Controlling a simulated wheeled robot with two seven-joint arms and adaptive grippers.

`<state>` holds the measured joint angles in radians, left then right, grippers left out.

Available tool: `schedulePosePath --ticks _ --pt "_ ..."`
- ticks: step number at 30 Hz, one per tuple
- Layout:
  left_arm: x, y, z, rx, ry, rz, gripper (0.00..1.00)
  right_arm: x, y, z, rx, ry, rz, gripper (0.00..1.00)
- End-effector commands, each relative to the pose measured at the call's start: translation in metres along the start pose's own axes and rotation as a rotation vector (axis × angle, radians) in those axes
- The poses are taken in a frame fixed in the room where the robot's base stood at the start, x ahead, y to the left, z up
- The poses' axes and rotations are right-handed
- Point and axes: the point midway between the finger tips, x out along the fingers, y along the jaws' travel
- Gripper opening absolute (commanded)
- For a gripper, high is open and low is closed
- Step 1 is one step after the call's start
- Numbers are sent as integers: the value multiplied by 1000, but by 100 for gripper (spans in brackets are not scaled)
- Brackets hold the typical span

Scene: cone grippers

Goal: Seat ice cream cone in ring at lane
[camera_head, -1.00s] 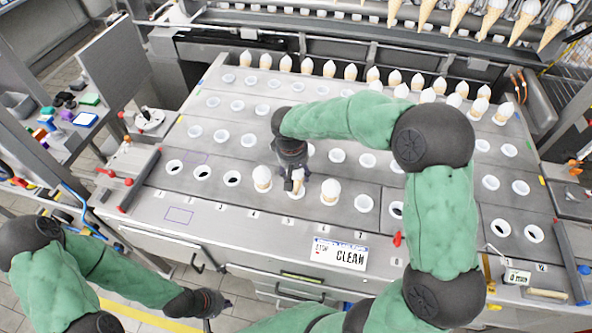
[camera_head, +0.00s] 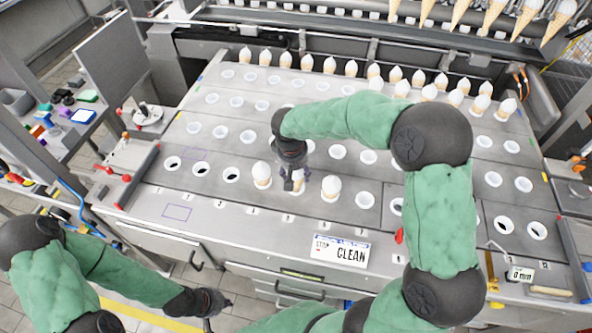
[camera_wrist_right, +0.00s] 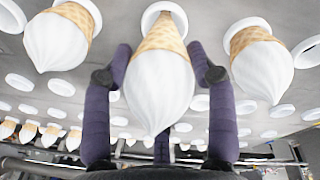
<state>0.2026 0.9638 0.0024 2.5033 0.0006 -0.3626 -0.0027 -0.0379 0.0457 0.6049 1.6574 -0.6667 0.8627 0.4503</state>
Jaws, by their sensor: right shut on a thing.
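An ice cream cone with white top and waffle body (camera_wrist_right: 160,85) fills the middle of the right wrist view. My right gripper (camera_head: 295,186) is shut on it, one purple finger on each side in the right wrist view (camera_wrist_right: 160,75). The cone's narrow end points into or just in front of a white ring (camera_wrist_right: 165,8) in the front row of the steel table; I cannot tell how deep it sits. In the head view the gripper mostly hides this cone. My left gripper (camera_head: 212,304) hangs in front of the table, apart from the cones; its jaws are unclear.
Cones stand close on the left (camera_head: 262,174) and right (camera_head: 330,189) of the held one. Empty rings (camera_head: 364,200) lie further along the row. Several cones stand at the back. A "CLEAN" sign (camera_head: 340,251) lies at the front edge.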

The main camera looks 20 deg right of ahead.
Motion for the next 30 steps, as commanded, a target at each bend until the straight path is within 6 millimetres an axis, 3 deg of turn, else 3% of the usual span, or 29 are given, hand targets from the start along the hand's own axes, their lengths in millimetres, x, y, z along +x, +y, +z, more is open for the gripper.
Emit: schedulePosePath --ticks 30 --pt "17 -6 -1 0 0 0 0 22 -3 2 0 0 0 39"
